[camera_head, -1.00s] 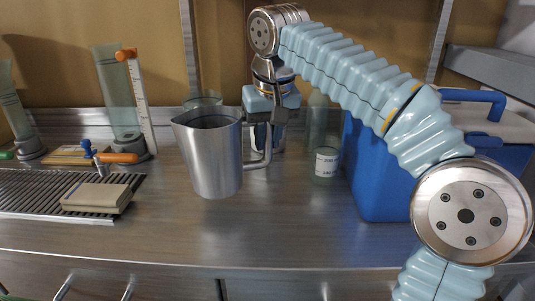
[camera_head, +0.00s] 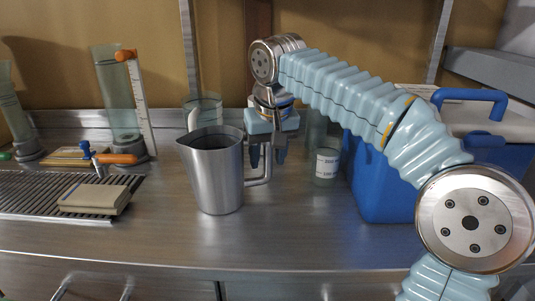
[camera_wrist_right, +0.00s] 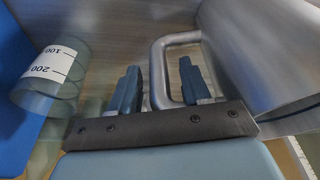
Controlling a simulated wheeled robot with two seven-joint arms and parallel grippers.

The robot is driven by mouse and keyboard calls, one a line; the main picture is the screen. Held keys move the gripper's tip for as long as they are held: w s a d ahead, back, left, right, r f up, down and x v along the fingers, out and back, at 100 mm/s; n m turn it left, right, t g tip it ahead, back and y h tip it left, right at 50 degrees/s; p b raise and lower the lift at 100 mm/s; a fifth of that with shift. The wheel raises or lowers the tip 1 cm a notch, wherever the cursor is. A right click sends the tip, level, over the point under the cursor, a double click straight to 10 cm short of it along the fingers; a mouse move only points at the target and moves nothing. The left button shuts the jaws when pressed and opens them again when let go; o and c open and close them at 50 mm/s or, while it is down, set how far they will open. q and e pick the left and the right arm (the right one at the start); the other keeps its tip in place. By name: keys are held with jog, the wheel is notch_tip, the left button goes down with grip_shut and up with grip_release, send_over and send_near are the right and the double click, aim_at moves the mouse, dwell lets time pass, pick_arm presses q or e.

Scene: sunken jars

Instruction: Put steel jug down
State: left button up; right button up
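The steel jug (camera_head: 215,178) stands upright on the metal counter (camera_head: 300,225), its spout to the left and its handle (camera_head: 262,182) to the right. My right gripper (camera_head: 268,163) points down at the handle, behind and right of the jug. In the right wrist view the two fingers (camera_wrist_right: 159,68) are spread, with the handle's bar (camera_wrist_right: 158,80) between them and a gap beside it. The jug's body (camera_wrist_right: 265,50) fills the right of that view. My left gripper is not in view.
A glass beaker (camera_head: 203,110) stands behind the jug. A small labelled glass jar (camera_head: 327,164) and a blue cool box (camera_head: 380,180) are to the right. A drain grille (camera_head: 35,190) with a beige block (camera_head: 95,198) lies left. The front counter is clear.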

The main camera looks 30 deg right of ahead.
jog(key=p+v, duration=0.2)
jog(key=v, duration=1)
